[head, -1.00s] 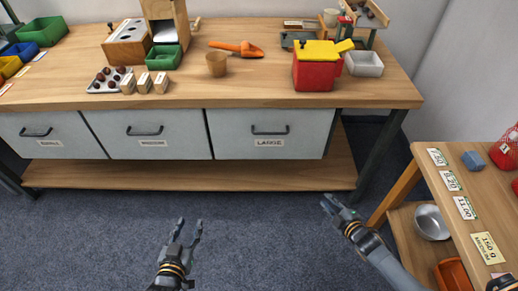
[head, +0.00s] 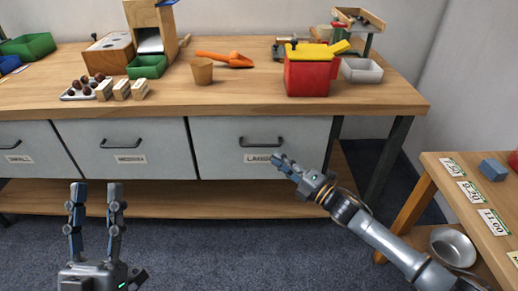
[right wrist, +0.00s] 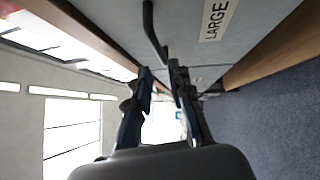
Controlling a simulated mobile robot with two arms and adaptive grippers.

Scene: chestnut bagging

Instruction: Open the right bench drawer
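The right bench drawer (head: 222,158) has a grey front with a label that reads LARGE, and it is shut flush under the benchtop. Its dark bar handle (head: 261,141) also shows in the right wrist view (right wrist: 153,32). My right gripper (head: 281,162) is just in front of the drawer, below and to the right of the handle. In the right wrist view its fingers (right wrist: 161,72) are apart with nothing held between them, and the handle's near end lies close to the fingertips; contact cannot be told. My left gripper (head: 96,190) is open and empty, in front of the left drawers.
The middle drawer (head: 122,165) and left drawer (head: 20,175) are shut. A wooden shelf (head: 180,197) runs below. The benchtop (head: 230,100) holds a red bin (head: 307,78), a cup (head: 202,70) and other items. A side table (head: 440,187) stands at the right.

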